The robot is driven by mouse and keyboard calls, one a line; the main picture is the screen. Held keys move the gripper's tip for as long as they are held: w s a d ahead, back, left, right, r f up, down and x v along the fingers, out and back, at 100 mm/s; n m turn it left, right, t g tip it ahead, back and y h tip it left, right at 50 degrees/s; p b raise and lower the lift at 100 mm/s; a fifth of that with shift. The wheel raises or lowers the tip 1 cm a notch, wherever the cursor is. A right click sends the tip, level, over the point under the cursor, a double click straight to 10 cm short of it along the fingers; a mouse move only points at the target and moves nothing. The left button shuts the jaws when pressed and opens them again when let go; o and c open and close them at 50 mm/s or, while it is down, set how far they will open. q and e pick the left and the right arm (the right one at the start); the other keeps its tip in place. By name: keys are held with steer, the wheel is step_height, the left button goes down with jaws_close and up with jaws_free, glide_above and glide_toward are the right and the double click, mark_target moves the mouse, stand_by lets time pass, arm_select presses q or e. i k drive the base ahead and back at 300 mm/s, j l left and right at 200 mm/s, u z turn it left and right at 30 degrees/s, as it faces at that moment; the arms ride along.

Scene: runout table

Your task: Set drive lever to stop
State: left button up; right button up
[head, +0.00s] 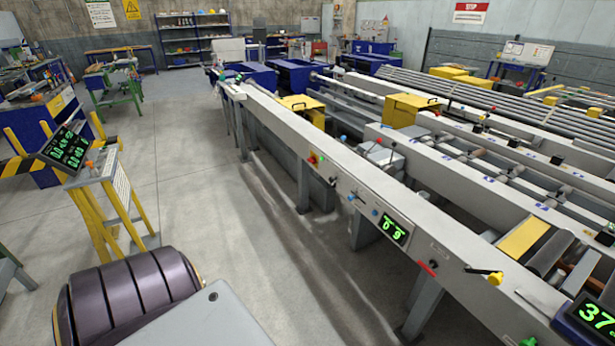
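Neither of my grippers is in view; parts of my own body fill the lower left.
A green-digit display (393,229) is on the table's side, with another display (596,317) at the lower right corner. A yellow stand (103,190) with a display stands at left. Rollers (555,250) lie beyond the levers. The grey floor (240,220) left of the table is clear.

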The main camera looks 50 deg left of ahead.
mark_target(332, 179)
steer(key=u, duration=1.3)
